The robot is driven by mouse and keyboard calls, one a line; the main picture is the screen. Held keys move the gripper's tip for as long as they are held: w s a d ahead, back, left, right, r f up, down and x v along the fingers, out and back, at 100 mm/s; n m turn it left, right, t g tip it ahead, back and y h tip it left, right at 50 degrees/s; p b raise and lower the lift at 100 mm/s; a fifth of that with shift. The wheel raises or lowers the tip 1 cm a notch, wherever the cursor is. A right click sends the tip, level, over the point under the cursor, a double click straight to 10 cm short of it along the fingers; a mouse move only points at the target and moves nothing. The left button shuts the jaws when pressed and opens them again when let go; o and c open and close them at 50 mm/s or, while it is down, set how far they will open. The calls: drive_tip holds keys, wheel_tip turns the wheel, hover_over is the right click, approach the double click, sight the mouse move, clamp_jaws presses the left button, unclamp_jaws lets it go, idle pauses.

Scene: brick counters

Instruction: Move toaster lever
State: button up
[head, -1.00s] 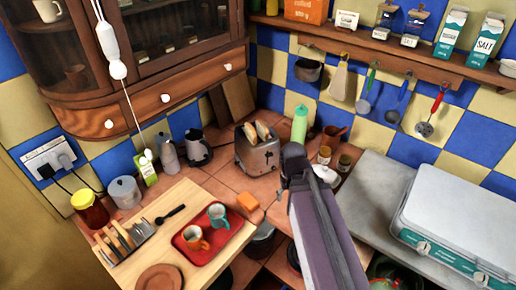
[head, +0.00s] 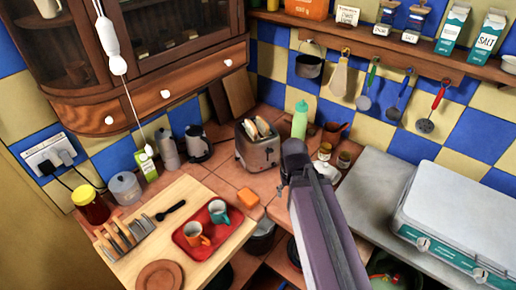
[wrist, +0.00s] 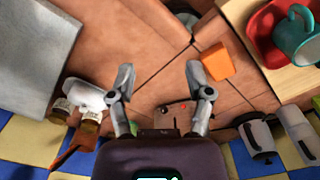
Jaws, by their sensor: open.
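The silver toaster (head: 258,153), with bread slices (head: 262,128) in its top, stands on the tiled counter near the back corner. My gripper (head: 281,188) is in front and to the right of it, mostly hidden by my own arm. In the wrist view my gripper (wrist: 159,76) has its two fingers spread wide with nothing between the tips but bare tiles. Part of the toaster (wrist: 172,111) shows beyond the palm, between the finger bases; the rest is hidden. I cannot make out the lever clearly, nor whether a finger touches the toaster.
An orange block (head: 248,197) lies on the tiles near the toaster. A red tray (head: 186,248) with two mugs is on the wooden board at left. A kettle (head: 198,146) and a green bottle (head: 300,119) flank the toaster. Small jars (head: 344,160) stand to the right.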

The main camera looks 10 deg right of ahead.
sight(270, 151)
drive_tip(key=shift+w+r, duration=0.1)
drive_tip(key=shift+w, duration=0.2)
drive_tip(key=c, duration=0.7)
drive_tip(key=w+r+n+p, duration=0.1)
drive_tip(key=w, duration=0.6)
drive_tip(key=w+a+r+n+p, duration=0.1)
drive_tip(key=w+r+p, duration=0.1)
drive_tip(key=w, duration=0.6)
drive_tip(key=w+r+n+t+p, duration=0.1)
drive_tip(key=w+r+n+p, duration=0.1)
drive_tip(key=w, duration=0.6)
drive_tip(key=shift+w+a, duration=0.1)
drive_tip(key=shift+a, duration=0.3)
clamp_jaws()
drive_tip(key=f+b, duration=0.6)
drive_tip(key=f, duration=0.1)
drive_tip(key=shift+w+a+b, duration=0.1)
drive_tip(key=shift+w+b, duration=0.2)
drive_tip(key=shift+b, duration=0.1)
